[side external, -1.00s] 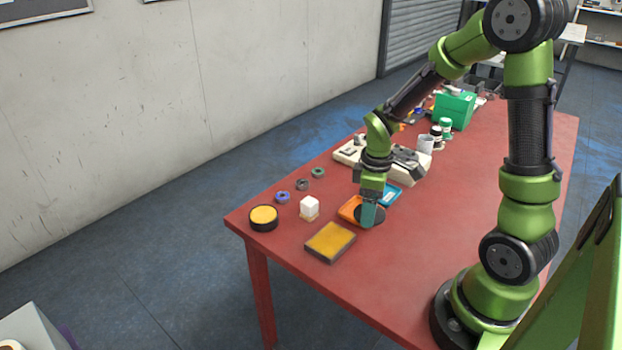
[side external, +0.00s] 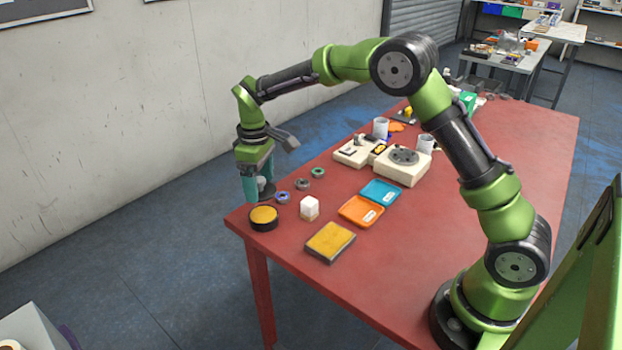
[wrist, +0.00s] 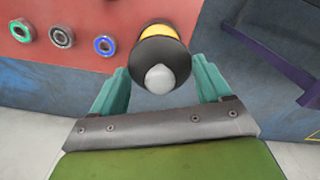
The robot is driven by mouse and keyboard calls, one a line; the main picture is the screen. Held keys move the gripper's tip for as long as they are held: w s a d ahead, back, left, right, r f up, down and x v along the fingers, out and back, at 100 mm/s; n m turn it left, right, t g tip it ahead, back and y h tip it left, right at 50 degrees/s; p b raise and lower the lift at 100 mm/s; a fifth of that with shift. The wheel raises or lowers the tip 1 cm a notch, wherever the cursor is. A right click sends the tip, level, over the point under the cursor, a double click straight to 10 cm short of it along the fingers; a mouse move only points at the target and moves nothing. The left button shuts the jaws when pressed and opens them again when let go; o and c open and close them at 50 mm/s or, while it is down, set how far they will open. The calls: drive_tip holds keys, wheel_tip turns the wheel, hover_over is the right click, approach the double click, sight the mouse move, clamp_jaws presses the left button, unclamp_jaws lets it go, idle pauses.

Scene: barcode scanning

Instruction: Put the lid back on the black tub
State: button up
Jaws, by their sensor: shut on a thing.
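The black tub (side external: 263,224), round with a yellow inside, stands at the table's near left corner. Its yellow inside also shows at the top of the wrist view (wrist: 160,31). My gripper (side external: 259,189) is shut on the dark round lid (side external: 269,190), which has a pale grey knob (wrist: 160,79). The lid is held above and a little behind the tub, apart from it in the side view. In the wrist view the lid (wrist: 161,54) sits between my fingers and hides part of the tub.
Several small ring-shaped parts (side external: 300,184) lie close to the right of the tub. A white block (side external: 309,208), a yellow-topped pad (side external: 330,241), an orange tray (side external: 361,211) and a blue tray (side external: 380,192) lie farther right. The table edge (wrist: 110,73) is close by.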

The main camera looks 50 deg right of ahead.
sight(263, 214)
drive_tip(key=shift+f, duration=3.1)
drive_tip(key=shift+f, duration=0.15)
drive_tip(key=o, duration=1)
drive_tip(key=shift+c, duration=0.2)
drive_tip(key=shift+r, duration=3.55)
clamp_jaws()
